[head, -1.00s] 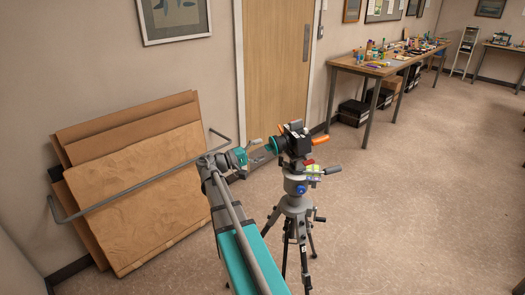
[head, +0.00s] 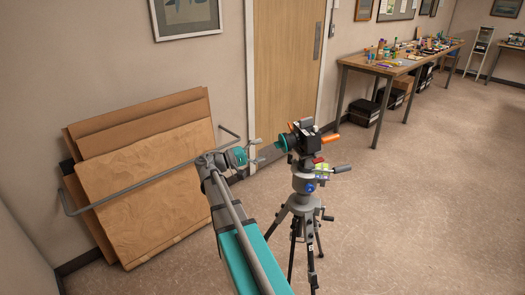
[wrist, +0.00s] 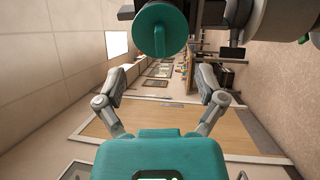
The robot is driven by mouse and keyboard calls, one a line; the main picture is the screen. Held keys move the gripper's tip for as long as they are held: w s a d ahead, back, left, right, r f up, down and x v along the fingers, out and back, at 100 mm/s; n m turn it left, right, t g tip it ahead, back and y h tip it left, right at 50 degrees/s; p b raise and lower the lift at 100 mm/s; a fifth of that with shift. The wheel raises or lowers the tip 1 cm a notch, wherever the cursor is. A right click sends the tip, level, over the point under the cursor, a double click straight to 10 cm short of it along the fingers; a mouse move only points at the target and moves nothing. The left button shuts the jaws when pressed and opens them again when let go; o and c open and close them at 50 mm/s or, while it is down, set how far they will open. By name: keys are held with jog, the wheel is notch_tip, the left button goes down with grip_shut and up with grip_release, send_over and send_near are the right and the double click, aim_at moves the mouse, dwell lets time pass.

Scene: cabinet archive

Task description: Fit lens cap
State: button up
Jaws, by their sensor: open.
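A teal lens cap (head: 281,143) sits at the front of the lens of a black camera (head: 303,139), which is mounted on a grey tripod (head: 302,200). In the wrist view the cap (wrist: 163,28) shows as a teal disc with a raised grip bar, near the top of the picture. Whether it is fully seated cannot be told. My gripper (head: 258,152) is to the left of the cap, with a gap between them. In the wrist view my gripper (wrist: 165,80) has its two fingers spread wide, with nothing between them.
Orange handles (head: 330,141) stick out by the camera. Brown boards (head: 150,190) lean on the wall at the left, behind my arm. A wooden door (head: 287,75) is behind the camera. A cluttered workbench (head: 395,65) stands at the back right. The floor at the right is clear.

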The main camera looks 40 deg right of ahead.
jog(key=shift+w+a, duration=0.1)
jog(key=shift+a, duration=0.25)
jog(key=shift+a+f, duration=0.1)
dwell(0.7)
jog(key=s+a+f+n+t+y+p, duration=0.1)
jog(key=s+a+f+t+y+p, duration=0.1)
jog(key=a+f+y, duration=0.45)
jog(key=s+a+f+n+t+y+p, duration=0.1)
jog(key=a+f+t+y+p, duration=0.15)
jog(key=a, duration=0.65)
jog(key=s+a+f+n+t+y+p, duration=0.1)
jog(key=s+a+f+t+y, duration=0.1)
jog(key=a+f+y, duration=0.4)
jog(key=s+a+n+y+p, duration=0.1)
jog(key=s+a+y, duration=0.1)
jog(key=a, duration=1)
jog(key=shift+a+r+y, duration=0.35)
jog(key=shift+a+y, duration=0.05)
jog(key=shift+y, duration=0.2)
jog(key=shift+t, duration=0.25)
